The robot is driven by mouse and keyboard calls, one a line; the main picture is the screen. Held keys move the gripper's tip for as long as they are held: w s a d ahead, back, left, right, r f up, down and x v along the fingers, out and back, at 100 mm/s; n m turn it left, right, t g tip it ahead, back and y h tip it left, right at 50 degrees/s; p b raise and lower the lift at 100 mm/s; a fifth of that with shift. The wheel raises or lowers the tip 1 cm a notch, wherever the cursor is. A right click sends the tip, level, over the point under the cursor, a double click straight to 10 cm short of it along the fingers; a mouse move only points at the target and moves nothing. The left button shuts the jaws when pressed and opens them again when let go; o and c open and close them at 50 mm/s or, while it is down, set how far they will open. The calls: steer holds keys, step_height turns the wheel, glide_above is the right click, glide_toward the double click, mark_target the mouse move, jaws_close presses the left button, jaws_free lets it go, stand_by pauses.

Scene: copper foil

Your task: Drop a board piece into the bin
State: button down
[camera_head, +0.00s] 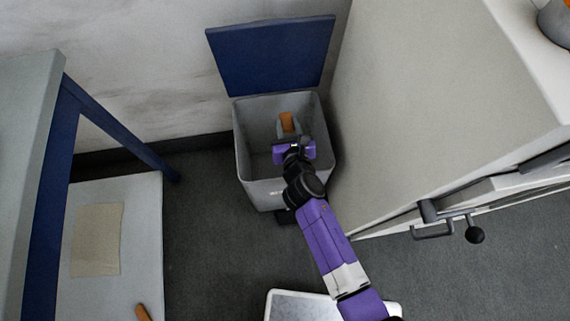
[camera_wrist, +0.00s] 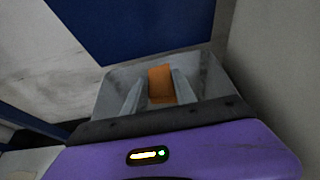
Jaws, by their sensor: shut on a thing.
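The bin (camera_head: 250,183) is grey with its blue lid (camera_head: 270,57) swung up against the wall. My gripper (camera_head: 287,127) is over the bin's opening. It is shut on an orange-brown board piece (camera_head: 287,121), which shows between the two fingers in the wrist view (camera_wrist: 160,84). Bin walls (camera_wrist: 210,77) surround the piece in that view. I cannot tell exactly how deep the piece is inside the bin. The lower part of the piece is hidden by my gripper.
A pale cabinet (camera_head: 430,110) with a dark handle (camera_head: 434,232) stands close to the bin's right. A blue-legged table (camera_head: 50,190) is at left, with a low shelf holding a beige sheet (camera_head: 97,240) and another orange-brown piece (camera_head: 142,312). Dark floor (camera_head: 205,250) is clear between.

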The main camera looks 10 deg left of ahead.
steer(key=c, duration=0.9)
jaws_free()
steer(key=shift+p+v, duration=1.1)
steer(key=shift+v, duration=2.8)
